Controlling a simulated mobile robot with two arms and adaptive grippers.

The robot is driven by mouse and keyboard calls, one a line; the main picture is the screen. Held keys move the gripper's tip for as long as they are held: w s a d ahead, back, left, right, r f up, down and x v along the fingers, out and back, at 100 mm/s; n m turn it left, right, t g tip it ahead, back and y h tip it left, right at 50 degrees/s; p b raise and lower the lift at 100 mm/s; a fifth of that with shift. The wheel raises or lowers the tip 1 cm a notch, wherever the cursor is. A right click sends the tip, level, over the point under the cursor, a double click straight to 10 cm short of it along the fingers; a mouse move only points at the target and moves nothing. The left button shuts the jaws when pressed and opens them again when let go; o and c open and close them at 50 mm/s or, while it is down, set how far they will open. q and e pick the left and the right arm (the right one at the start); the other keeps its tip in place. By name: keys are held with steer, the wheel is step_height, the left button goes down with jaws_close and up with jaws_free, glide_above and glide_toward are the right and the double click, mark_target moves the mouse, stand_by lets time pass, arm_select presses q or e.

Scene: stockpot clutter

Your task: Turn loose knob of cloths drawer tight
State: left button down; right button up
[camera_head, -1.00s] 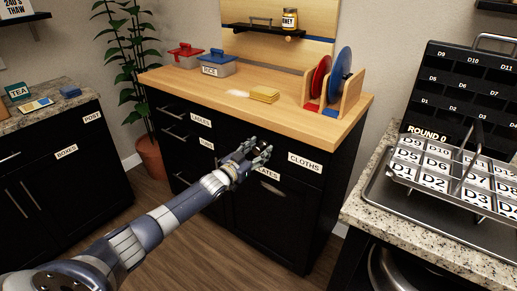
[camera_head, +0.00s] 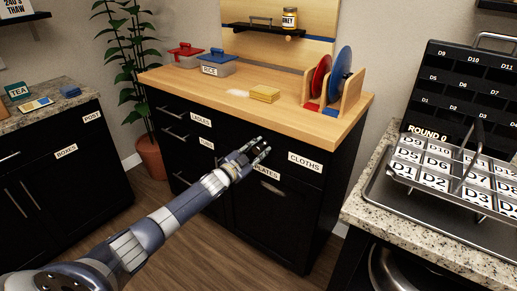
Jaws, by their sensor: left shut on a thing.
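The cloths drawer (camera_head: 283,147) is the black drawer front with the white CLOTHS label (camera_head: 305,161), under the right part of the wooden counter. It looks closed. My left gripper (camera_head: 262,148) reaches in from the lower left and is at this drawer front, left of the label. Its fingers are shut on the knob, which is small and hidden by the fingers. How far the knob sticks out cannot be seen. My right gripper is not in view.
Below is a door with a PLATES label (camera_head: 267,173). The wooden counter (camera_head: 200,88) holds lidded boxes, a yellow sponge (camera_head: 265,93) and a plate rack (camera_head: 350,100). A granite counter with a metal tray (camera_head: 400,205) stands at the right. The floor between is clear.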

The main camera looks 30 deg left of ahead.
arm_select(q)
steer(key=m, duration=0.3)
steer(key=shift+m+b, duration=0.35)
steer(key=shift+m, duration=0.05)
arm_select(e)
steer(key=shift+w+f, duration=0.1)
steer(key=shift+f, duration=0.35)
arm_select(q)
steer(key=shift+f+m, duration=0.1)
steer(key=shift+m, duration=0.2)
steer(key=shift+m+b, duration=0.35)
steer(key=shift+m, duration=0.35)
steer(key=shift+m+b, duration=0.4)
steer(key=shift+m, duration=0.9)
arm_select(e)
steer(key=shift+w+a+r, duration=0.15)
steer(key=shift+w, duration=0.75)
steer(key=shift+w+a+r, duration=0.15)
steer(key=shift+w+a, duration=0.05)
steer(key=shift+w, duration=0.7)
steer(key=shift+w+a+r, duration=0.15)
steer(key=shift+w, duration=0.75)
